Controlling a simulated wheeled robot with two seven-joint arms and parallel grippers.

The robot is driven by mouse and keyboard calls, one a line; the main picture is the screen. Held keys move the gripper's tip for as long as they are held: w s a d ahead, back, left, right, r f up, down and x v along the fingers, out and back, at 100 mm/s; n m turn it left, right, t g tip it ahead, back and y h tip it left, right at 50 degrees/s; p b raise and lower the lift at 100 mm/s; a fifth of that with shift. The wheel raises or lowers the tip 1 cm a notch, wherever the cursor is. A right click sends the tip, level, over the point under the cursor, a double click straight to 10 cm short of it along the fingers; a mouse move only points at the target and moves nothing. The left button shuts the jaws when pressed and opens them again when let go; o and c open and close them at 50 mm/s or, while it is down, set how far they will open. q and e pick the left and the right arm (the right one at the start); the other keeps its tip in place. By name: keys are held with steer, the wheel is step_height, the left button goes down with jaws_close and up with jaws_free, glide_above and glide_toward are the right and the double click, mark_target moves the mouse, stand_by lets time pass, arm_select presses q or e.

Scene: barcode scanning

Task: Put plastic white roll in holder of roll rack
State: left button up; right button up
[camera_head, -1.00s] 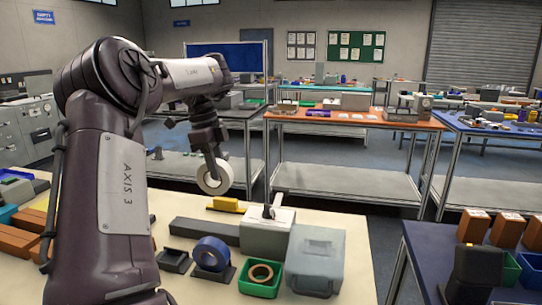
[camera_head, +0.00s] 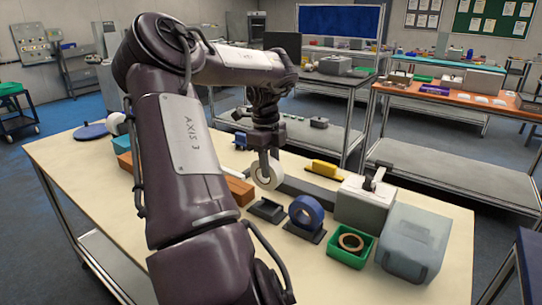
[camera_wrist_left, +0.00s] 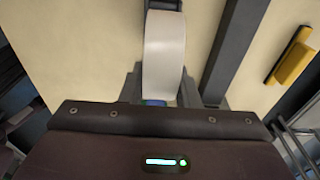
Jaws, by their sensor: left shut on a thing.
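The white plastic roll (camera_head: 267,172) is upright in my left gripper (camera_head: 268,160), whose fingers are shut on it. In the left wrist view the roll (camera_wrist_left: 164,55) sits between the two grey fingers (camera_wrist_left: 162,88). The roll rack shows as two dark holders on the table. The left holder (camera_head: 267,210) is empty and lies just below and in front of the roll in the head view. The right holder (camera_head: 303,233) carries a blue roll (camera_head: 306,211). A dark piece at the top edge of the wrist view may be the empty holder. My right gripper is not in view.
Right of the rack are a green bin (camera_head: 350,248) with a brown tape ring, a grey-white machine (camera_head: 363,203) and a translucent grey box (camera_head: 414,242). A long dark bar (camera_head: 305,192) and a yellow object (camera_head: 323,169) lie behind. Brown blocks (camera_head: 240,190) are left.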

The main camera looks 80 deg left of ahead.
mark_target(270, 187)
arm_select(q)
steer(key=shift+f, duration=3.65)
steer(key=o, duration=1.1)
steer(key=r, duration=0.7)
steer(key=shift+s+a+r, duration=0.2)
steer(key=shift+a+r, duration=0.1)
steer(key=shift+r, duration=0.1)
